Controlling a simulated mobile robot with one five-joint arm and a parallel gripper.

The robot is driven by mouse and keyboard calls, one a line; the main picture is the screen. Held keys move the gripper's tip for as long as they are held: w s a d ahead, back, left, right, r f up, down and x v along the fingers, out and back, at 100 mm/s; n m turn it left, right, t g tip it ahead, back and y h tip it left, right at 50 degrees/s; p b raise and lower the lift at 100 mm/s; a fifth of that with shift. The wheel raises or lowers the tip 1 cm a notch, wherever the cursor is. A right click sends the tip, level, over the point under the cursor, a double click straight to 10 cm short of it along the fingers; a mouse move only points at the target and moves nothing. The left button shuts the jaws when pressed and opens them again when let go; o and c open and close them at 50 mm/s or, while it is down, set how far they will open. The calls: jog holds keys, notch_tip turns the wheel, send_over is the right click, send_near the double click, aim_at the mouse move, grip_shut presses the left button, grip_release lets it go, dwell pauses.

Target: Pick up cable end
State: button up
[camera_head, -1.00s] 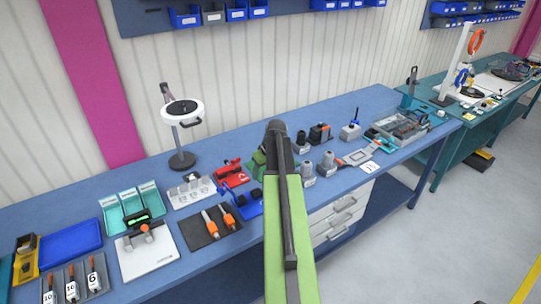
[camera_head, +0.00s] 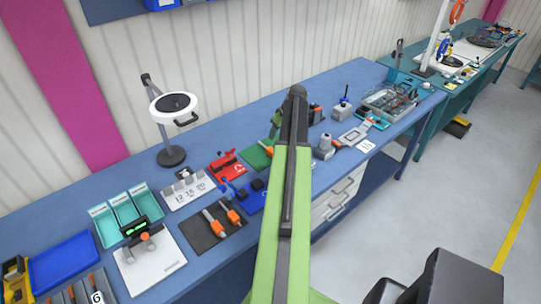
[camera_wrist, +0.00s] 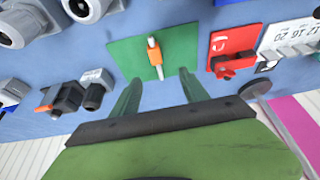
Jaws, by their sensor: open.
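A short orange piece with pale ends (camera_wrist: 155,55), which looks like the cable end, lies on a green mat (camera_wrist: 122,58) in the wrist view. In the head view the orange piece (camera_head: 267,149) shows partly, beside my arm, on the green mat (camera_head: 254,159). My gripper (camera_wrist: 160,77) is open and empty, its two green fingers apart, pointing toward the mat. The orange piece lies beyond the fingertips, roughly in line with the gap between them. In the head view my arm hides most of the gripper.
A red tool (camera_head: 226,165) lies left of the mat, and a blue holder (camera_head: 250,195) sits in front of it. Grey cable glands (camera_head: 324,147) stand to the right. A ring magnifier lamp (camera_head: 173,105) rises at the back left. Open blue bench top lies behind the mat.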

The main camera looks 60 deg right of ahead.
jog(key=b, duration=0.8)
send_over(270, 149)
jog(key=s+a, duration=0.2)
jog(key=s, duration=0.1)
jog(key=f, duration=0.9)
jog(key=shift+s+d+f, duration=0.15)
jog(key=shift+d+f, duration=0.05)
jog(key=shift+d, duration=0.05)
jog(key=shift+f, duration=0.15)
jog(key=b+x, duration=0.5)
jog(key=shift+w+d, duration=0.25)
jog(key=shift+d, duration=0.1)
jog(key=shift+c, duration=0.4)
grip_shut()
